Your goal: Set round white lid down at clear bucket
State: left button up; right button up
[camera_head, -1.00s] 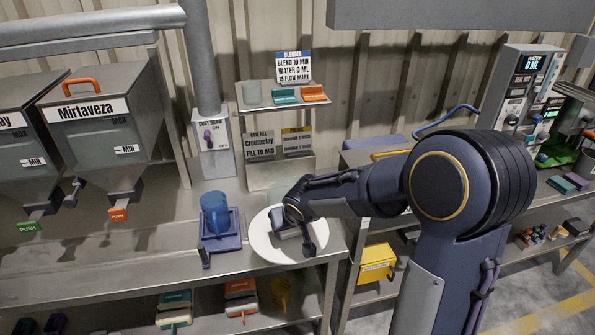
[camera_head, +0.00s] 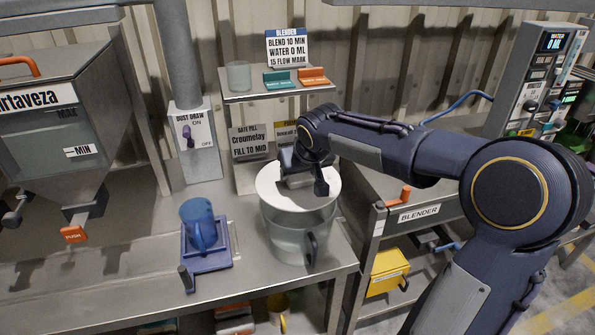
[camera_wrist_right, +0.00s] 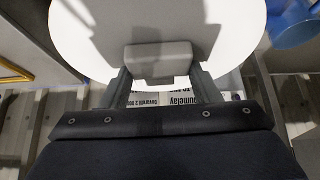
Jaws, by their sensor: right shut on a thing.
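The round white lid (camera_head: 270,188) is held by my right gripper (camera_head: 305,180), which is shut on the lid's raised block handle. In the right wrist view, the lid (camera_wrist_right: 100,25) fills the top and both fingers (camera_wrist_right: 160,85) grip the grey-white handle. The clear bucket (camera_head: 288,240) stands on the steel bench, with a dark handle on its front right. The lid is over the bucket's mouth and hides most of it. I cannot tell whether the lid touches the rim. My left gripper is not in view.
A blue jug (camera_head: 200,222) on a blue scale stands left of the bucket. The steel bench (camera_head: 130,250) is clear in front of the hopper (camera_head: 60,125). A small shelf (camera_head: 262,97) with a clear cup stands behind. A yellow box (camera_head: 387,272) sits on a lower shelf at right.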

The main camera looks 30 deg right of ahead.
aim_at(301, 186)
jog(key=shift+w+f, duration=0.1)
jog(key=shift+w, duration=0.05)
jog(key=shift+b, duration=0.3)
jog(key=shift+f+b, duration=1.65)
jog(key=shift+f, duration=0.2)
jog(key=shift+f+b, duration=0.2)
jog(key=shift+b, duration=0.2)
jog(key=shift+f+b, duration=0.45)
jog(key=shift+f, duration=0.1)
jog(key=shift+f, duration=0.15)
jog(key=o, duration=1.1)
